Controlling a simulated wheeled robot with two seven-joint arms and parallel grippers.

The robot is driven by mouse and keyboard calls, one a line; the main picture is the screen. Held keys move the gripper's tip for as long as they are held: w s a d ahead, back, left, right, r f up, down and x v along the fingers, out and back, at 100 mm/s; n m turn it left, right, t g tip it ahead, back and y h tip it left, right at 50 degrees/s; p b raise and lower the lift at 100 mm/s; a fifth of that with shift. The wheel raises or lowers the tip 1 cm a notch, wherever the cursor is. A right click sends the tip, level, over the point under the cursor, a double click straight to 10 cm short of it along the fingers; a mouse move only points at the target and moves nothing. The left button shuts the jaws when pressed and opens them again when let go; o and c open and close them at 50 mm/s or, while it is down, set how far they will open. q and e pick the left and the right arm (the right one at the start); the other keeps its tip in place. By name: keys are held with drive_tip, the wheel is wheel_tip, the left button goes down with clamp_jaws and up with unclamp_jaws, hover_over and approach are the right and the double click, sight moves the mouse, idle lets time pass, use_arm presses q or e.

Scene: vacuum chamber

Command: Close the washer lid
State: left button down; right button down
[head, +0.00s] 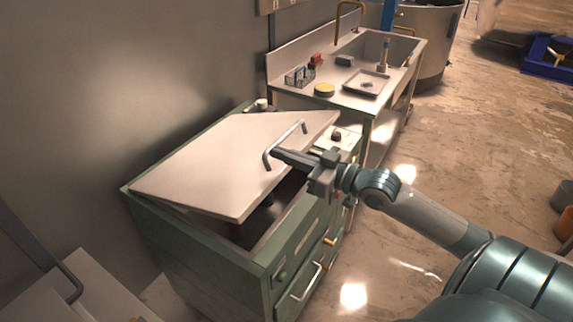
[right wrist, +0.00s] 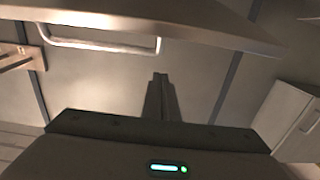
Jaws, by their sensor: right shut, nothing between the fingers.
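The washer (head: 190,260) is a green cabinet against the grey wall in the head view. Its pale lid (head: 225,150) is partly open, tilted with its front edge raised above the dark opening. A bar handle (head: 286,145) stands on the lid near its front edge. My right gripper (head: 276,155) is shut and empty, with its fingertips close to the handle's near end; I cannot tell whether they touch. In the right wrist view the shut fingers (right wrist: 160,85) point up below the handle (right wrist: 100,42) and the lid's edge (right wrist: 190,18). My left gripper is not in view.
The floor on the right is mostly clear.

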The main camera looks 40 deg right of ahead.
drive_tip(key=shift+w+a+r, duration=0.1)
drive_tip(key=shift+w+a, duration=0.05)
drive_tip(key=shift+w, duration=0.2)
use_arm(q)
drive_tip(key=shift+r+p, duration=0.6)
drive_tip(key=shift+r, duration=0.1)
use_arm(e)
drive_tip(key=f, duration=0.1)
drive_tip(key=s+f, duration=0.1)
drive_tip(key=f, duration=0.2)
drive_tip(key=shift+s+d, duration=0.2)
drive_tip(key=shift+d, duration=0.05)
